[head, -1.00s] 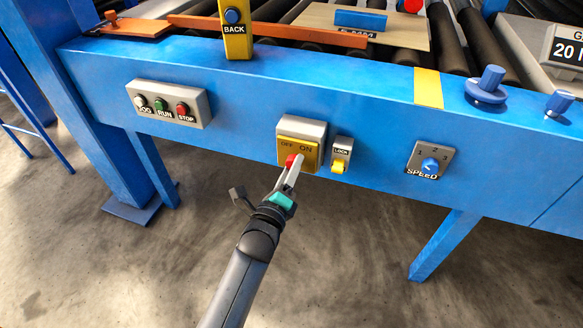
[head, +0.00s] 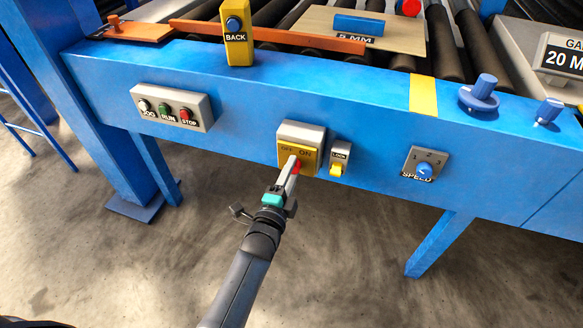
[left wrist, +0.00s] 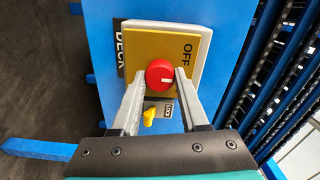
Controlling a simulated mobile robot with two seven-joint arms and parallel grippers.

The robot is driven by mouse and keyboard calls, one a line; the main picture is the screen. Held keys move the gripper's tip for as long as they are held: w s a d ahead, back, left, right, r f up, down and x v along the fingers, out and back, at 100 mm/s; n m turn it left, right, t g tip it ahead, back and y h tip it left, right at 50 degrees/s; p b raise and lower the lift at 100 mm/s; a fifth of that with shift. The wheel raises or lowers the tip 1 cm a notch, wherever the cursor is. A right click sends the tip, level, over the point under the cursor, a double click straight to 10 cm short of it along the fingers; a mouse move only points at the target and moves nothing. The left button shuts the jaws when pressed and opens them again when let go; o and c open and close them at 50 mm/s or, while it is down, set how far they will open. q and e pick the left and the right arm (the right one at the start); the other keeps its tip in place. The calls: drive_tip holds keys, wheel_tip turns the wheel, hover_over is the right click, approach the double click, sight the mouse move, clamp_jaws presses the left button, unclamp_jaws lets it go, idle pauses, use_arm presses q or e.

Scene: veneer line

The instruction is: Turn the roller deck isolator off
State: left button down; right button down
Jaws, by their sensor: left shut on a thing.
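The roller deck isolator (head: 310,163) is a yellow plate marked OFF and ON in a grey box on the blue front beam. It also shows in the left wrist view (left wrist: 150,45), where OFF reads at the upper right and ON is hidden. Its red knob (left wrist: 160,74) has a short white mark pointing roughly right in that view; I cannot tell its exact setting. My left gripper (head: 294,163) is shut on the knob, one finger on each side, as the left wrist view (left wrist: 159,77) shows. In the head view the fingers partly cover the knob. My right gripper is not in view.
A small LOCK box with a yellow tab (head: 337,170) sits close right of the isolator. A yellow BACK post (head: 237,45) stands above. Floor below is clear.

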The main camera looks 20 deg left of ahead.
use_arm(q)
drive_tip(key=shift+a+r+n+p, duration=0.1)
drive_tip(key=shift+n+p, duration=0.6)
drive_tip(key=shift+n, duration=1.6)
drive_tip(key=shift+r+n+p, duration=0.1)
drive_tip(key=shift+n+p, duration=0.55)
drive_tip(key=shift+n, duration=1.65)
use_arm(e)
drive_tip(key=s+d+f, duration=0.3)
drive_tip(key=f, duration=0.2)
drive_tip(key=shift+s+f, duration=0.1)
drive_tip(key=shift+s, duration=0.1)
use_arm(q)
drive_tip(key=shift+c, duration=2.2)
unclamp_jaws()
drive_tip(key=shift+f, duration=0.1)
drive_tip(key=shift+s, duration=0.1)
